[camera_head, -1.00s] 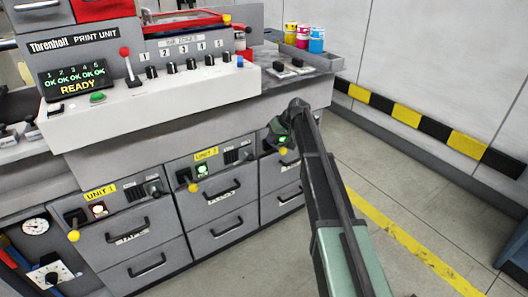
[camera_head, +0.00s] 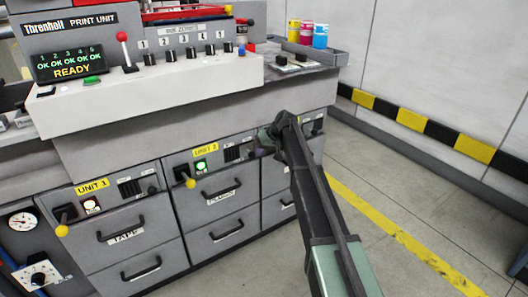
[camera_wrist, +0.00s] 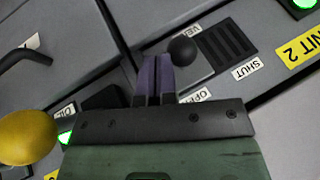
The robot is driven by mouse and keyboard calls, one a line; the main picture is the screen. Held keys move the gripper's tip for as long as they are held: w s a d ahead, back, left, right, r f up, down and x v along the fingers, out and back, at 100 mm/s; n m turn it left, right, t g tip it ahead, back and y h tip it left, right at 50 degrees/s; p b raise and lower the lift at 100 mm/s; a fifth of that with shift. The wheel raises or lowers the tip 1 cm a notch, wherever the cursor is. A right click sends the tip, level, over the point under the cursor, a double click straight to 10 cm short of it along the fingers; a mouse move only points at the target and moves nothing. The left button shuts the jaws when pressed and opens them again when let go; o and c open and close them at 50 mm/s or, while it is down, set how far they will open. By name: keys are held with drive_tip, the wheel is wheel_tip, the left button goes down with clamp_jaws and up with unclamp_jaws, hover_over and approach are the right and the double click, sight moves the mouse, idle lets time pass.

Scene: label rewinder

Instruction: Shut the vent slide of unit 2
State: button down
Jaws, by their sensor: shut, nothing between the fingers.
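The yellow UNIT 2 label (camera_head: 206,151) marks the middle cabinet in the head view; it also shows at the right of the wrist view (camera_wrist: 300,50). The unit's vent slide has a black round knob (camera_wrist: 183,50) beside dark vent slots (camera_wrist: 230,38). The knob stands at the OPEN side of the slots, away from the SHUT label (camera_wrist: 246,68); the slots show uncovered. My gripper (camera_wrist: 155,60) has its purple fingers together and empty, just left of the knob in the wrist view. I cannot tell whether they touch it. In the head view my gripper (camera_head: 264,143) hides the knob.
Unit 2's yellow-tipped lever (camera_head: 190,183) and lit green lamp (camera_head: 200,165) sit left of the slots. A yellow ball (camera_wrist: 25,135) is close at the wrist view's left. The print unit's white console (camera_head: 150,90) overhangs above. Open floor (camera_head: 400,205) lies right.

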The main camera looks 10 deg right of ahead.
sight(246, 155)
drive_tip(key=s+a, duration=0.1)
drive_tip(key=a, duration=0.3)
drive_tip(key=s+a, duration=0.1)
drive_tip(key=a, duration=0.1)
drive_tip(key=shift+s+a, duration=0.25)
drive_tip(key=shift+s, duration=0.1)
drive_tip(key=shift+r, duration=0.1)
drive_tip(key=p+v, duration=0.8)
drive_tip(key=v, duration=0.2)
drive_tip(key=shift+d, duration=0.1)
